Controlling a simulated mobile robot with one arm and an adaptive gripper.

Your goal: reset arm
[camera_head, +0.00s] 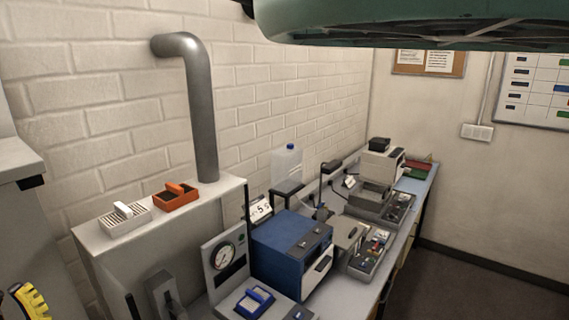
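I cannot make out my gripper or my arm in the head view. The task names no object, and I cannot pick out a sealed cylinder here. What my gripper holds, if anything, is not shown.
A long bench (337,291) along the brick wall carries a blue machine (291,250), a pressure gauge (223,256) and several grey instruments. A white cabinet (165,242) holds an orange tray (176,199) and a white rack (124,220) beside a vertical pipe (203,120). Floor (480,287) at right is clear.

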